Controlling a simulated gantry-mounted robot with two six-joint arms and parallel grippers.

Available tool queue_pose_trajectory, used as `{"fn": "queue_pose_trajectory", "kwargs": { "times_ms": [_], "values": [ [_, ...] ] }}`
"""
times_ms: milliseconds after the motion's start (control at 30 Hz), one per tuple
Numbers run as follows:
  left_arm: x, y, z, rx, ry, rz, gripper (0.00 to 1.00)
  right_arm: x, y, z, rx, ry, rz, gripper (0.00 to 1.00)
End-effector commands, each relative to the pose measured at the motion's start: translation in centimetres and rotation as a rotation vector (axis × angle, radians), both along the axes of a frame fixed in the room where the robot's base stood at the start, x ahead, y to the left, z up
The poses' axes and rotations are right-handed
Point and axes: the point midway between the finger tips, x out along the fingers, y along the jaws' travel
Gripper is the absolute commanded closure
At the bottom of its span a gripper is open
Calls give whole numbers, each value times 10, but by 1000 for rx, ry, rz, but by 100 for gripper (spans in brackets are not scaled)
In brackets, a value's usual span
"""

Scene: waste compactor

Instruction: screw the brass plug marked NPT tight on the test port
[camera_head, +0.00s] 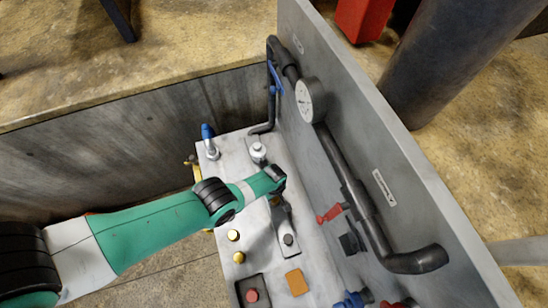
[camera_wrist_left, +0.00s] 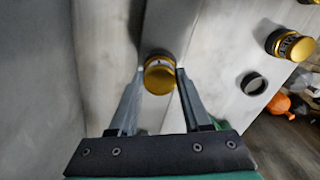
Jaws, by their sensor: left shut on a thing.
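My left gripper (camera_wrist_left: 160,82) is shut on a round brass plug (camera_wrist_left: 159,72) in the left wrist view, with one finger on each side of it. The plug stands close against the pale metal surface; whether it is seated in a port is hidden. Marks on its rim are too small to read. A second brass plug (camera_wrist_left: 290,45) with dark lettering, not clearly legible, sits at the upper right. In the head view my left gripper (camera_head: 285,206) reaches down over the grey panel, and its grip is mostly hidden by the wrist. My right gripper is not in view.
An orange pad (camera_head: 296,282) and a red button (camera_head: 251,295) lie toward the front. A wall with a gauge (camera_head: 310,100), black pipe and red lever (camera_head: 330,213) rises right. A blue-handled valve (camera_head: 208,140) stands behind.

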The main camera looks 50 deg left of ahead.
Motion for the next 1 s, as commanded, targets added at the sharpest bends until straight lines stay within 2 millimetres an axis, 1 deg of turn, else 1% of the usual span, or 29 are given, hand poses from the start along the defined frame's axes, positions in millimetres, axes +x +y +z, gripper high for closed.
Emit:
{"fn": "queue_pose_trajectory", "kwargs": {
  "times_ms": [33, 100, 167, 267, 333, 367, 500, 600, 900, 967, 1000],
  "values": [
    [0, 0, 0, 0, 0, 0, 77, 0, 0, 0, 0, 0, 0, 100],
    [0, 0, 0, 0, 0, 0, 90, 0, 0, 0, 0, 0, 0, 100],
    [0, 0, 0, 0, -1, 0, 100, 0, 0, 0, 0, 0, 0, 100],
    [0, 0, 0, 0, 0, -2, 100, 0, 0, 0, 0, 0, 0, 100],
    [0, 0, 0, 0, -1, -41, 100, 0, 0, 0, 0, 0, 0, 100],
    [0, 0, 0, 0, -1, -77, 100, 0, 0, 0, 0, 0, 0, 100],
    [0, 0, 0, 0, -1, -315, 100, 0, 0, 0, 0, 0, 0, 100],
    [0, 0, 0, 0, -1, -428, 100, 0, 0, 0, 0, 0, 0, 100],
    [0, 0, 0, 0, -1, -464, 100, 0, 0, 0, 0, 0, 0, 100],
    [0, 0, 0, 0, -1, -515, 100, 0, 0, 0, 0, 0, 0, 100],
    [0, 0, 0, 0, -1, -574, 100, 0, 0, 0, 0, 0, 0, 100]
  ]
}}
